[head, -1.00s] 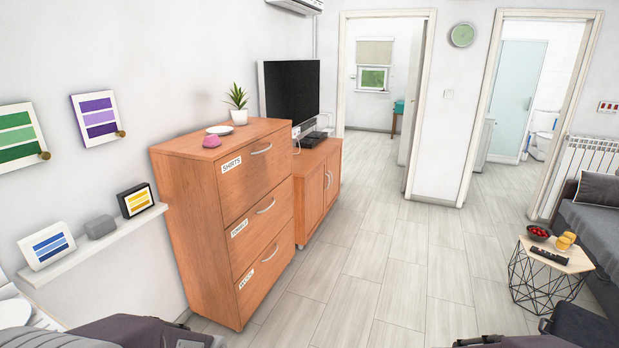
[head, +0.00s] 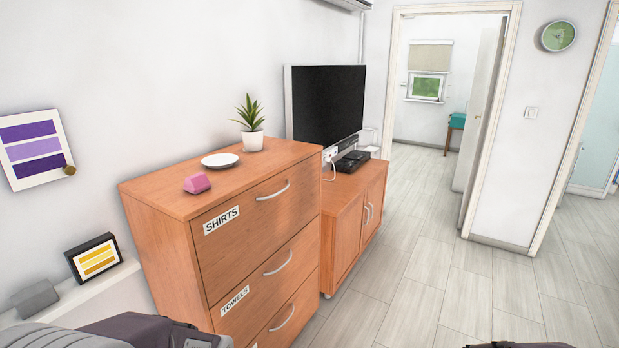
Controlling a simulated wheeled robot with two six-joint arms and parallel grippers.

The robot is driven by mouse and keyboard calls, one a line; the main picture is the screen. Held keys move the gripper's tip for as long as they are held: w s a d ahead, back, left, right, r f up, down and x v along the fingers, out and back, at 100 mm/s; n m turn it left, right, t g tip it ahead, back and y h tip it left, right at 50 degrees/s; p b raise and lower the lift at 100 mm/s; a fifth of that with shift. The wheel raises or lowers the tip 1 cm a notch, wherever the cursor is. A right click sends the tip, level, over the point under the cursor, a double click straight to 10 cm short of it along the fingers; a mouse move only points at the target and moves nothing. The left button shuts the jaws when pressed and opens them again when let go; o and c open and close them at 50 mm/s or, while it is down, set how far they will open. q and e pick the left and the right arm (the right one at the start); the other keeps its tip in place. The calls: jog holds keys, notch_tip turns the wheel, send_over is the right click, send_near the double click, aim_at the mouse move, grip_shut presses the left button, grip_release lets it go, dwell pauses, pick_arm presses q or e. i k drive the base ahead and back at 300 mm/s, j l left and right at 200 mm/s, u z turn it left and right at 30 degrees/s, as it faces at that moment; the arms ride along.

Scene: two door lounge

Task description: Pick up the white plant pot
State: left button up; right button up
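The white plant pot (head: 253,140) stands upright on the top of the wooden drawer cabinet (head: 166,198), towards its back right. A spiky green plant (head: 249,113) grows in it. Parts of my arms show at the bottom edge of the head view, at lower left and lower right. Neither gripper's fingers are in the picture, and nothing touches the pot.
A white plate (head: 220,160) and a pink object (head: 197,183) lie on the cabinet top near the pot. A TV (head: 327,104) stands behind on a lower cabinet (head: 347,238). A wall shelf (head: 90,294) is at left. The floor (head: 430,275) to the right is clear.

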aim_at(253, 137)
jog(key=i+l+u, duration=0.15)
jog(key=i+u, duration=0.35)
jog(key=i+l+u, duration=0.25)
jog(key=u, duration=0.25)
jog(key=i+l+u, duration=0.3)
jog(key=u, duration=0.2)
jog(key=i+l+u, duration=0.15)
jog(key=l+u, duration=0.3)
jog(key=l, duration=0.15)
